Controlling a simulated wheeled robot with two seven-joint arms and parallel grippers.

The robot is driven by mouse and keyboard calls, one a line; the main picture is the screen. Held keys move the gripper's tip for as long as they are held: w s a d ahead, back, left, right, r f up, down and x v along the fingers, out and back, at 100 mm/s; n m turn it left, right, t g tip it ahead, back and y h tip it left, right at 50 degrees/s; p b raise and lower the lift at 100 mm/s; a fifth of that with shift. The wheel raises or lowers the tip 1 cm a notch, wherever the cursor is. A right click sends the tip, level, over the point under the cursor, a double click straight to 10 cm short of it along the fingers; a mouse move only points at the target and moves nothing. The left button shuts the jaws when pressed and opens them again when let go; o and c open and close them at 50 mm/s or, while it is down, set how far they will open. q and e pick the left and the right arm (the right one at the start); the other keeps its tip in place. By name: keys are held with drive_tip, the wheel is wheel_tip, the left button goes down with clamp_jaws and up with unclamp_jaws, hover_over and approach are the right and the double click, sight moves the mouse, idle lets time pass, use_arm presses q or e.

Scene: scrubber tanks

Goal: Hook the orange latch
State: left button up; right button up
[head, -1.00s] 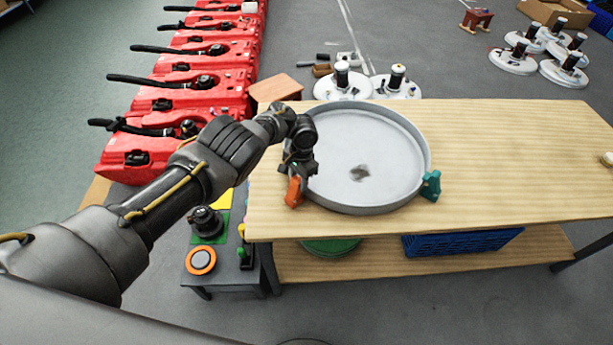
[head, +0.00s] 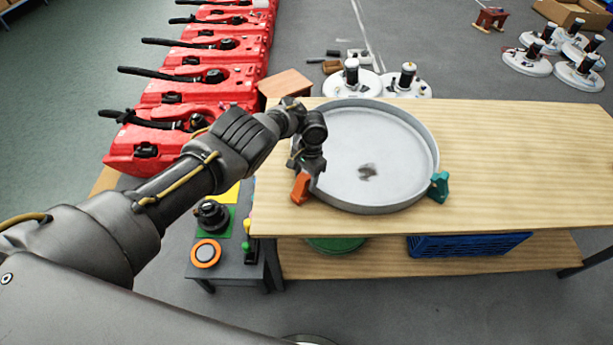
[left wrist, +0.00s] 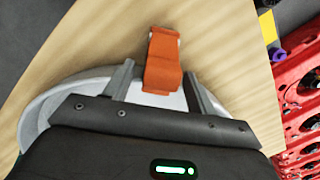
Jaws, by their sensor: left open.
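The orange latch (head: 300,188) is on the left side of the round grey pan (head: 436,150) on the wooden table. In the left wrist view the orange latch (left wrist: 163,66) lies between the two fingers of my left gripper (left wrist: 158,84), which is open. The pan's rim (left wrist: 40,108) shows behind the gripper there. In the head view my left gripper (head: 306,168) is right above the latch, pointing down, and partly hides its top. I cannot tell whether a finger touches the latch. A teal latch (head: 439,187) is on the pan's right side. My right gripper is not in view.
The wooden table (head: 520,150) is clear right of the pan. A low dark stand with an orange-ringed button (head: 206,253) and a black knob (head: 213,214) stands left of the table. Red tanks (head: 180,140) line the left. A blue crate (head: 470,245) is on the lower shelf.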

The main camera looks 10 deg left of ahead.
use_arm(q)
wheel_tip(320, 180, up, 11)
drive_tip(key=w+d+p, duration=0.1)
drive_tip(key=shift+w+f, duration=0.15)
idle(0.6)
